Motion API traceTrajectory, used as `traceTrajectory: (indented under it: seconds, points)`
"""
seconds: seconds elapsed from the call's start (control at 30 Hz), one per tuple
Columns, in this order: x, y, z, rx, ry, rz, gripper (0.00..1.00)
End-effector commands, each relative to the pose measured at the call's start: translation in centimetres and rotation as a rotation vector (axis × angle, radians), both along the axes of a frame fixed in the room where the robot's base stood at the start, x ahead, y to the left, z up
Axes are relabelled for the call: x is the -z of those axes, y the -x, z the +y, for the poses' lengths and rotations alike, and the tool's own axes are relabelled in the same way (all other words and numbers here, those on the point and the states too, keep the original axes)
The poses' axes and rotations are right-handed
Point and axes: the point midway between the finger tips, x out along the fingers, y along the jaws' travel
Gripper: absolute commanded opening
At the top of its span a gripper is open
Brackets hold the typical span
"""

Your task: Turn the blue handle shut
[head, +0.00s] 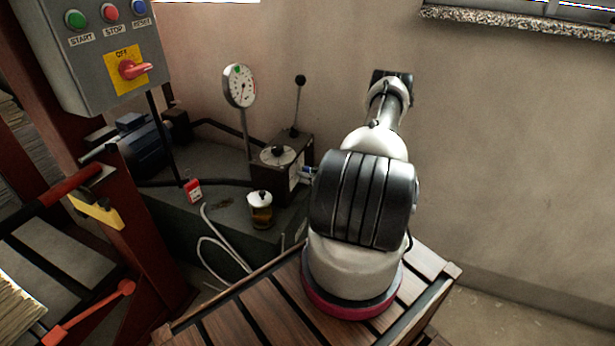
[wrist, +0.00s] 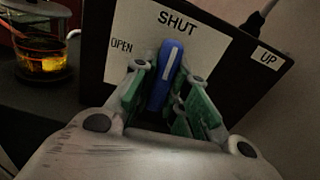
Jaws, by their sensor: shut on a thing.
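The blue handle (wrist: 165,72) shows in the wrist view in front of a white plate (wrist: 125,25) marked OPEN at left and SHUT at top. The white line on the handle points up toward SHUT, leaning slightly right. My gripper (wrist: 166,84) has a green-sided finger on each side of the handle and is shut on it. My arm hides most of the gripper there.
A capped glass jar (head: 260,208) with amber liquid stands in front of the box. A dial gauge (head: 239,86) and an upright lever (head: 298,102) rise nearby. A control box (head: 95,50) hangs upper left.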

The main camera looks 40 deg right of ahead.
Motion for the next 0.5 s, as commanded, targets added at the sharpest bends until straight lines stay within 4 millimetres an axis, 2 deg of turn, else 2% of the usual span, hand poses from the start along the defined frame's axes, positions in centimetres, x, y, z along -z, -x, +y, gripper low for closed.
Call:
traceTrajectory:
  seconds: [0.5]
  points:
    - [0.07,0.06,0.00,0.000,-0.078,0.043,0.00]
